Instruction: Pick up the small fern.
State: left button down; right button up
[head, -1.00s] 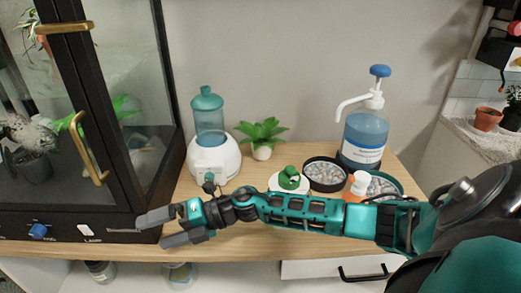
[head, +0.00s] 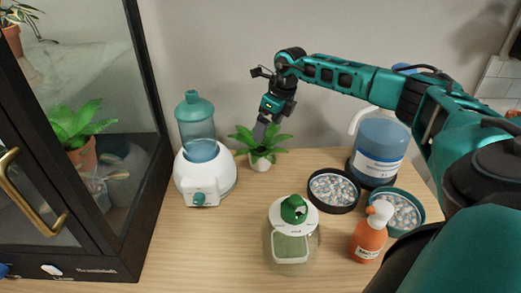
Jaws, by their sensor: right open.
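The small fern (head: 248,138) is a low rosette of pointed green leaves in a little white pot (head: 260,164), on the wooden table near the back wall. My right gripper (head: 264,132) points down over it, with the jaws at leaf height. The gripper is open and covers part of the leaves. I cannot tell whether the fingers touch the leaves. My left gripper is out of view.
A white humidifier with a teal tank (head: 205,172) stands left of the fern. Right are a dish of pebbles (head: 333,190), a blue pump bottle (head: 378,150) and an orange bottle (head: 369,236). A green-topped jar (head: 291,240) stands in front. A glass cabinet (head: 130,200) fills the left.

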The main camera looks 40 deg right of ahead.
jog(key=b, duration=0.4)
send_over(260, 153)
jog(key=s+d, duration=0.1)
jog(key=f, duration=0.4)
jog(key=shift+s+f, duration=0.2)
jog(key=shift+b+x, duration=1.05)
jog(key=shift+b, duration=0.1)
jog(key=shift+w+f+b, duration=0.25)
jog(key=shift+f+b, duration=0.3)
jog(key=b+x, duration=0.4)
jog(key=shift+s+a+f, duration=0.15)
jog(key=shift+s+a, duration=0.05)
jog(key=shift+w+f+b, duration=0.15)
jog(key=shift+f+b, duration=0.25)
jog(key=shift+b, duration=0.25)
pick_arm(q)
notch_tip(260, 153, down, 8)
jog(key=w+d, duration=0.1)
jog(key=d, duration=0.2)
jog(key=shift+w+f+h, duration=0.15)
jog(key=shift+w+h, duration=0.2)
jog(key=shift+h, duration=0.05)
pick_arm(e)
jog(key=shift+r, duration=0.1)
jog(key=shift+c, duration=0.3)
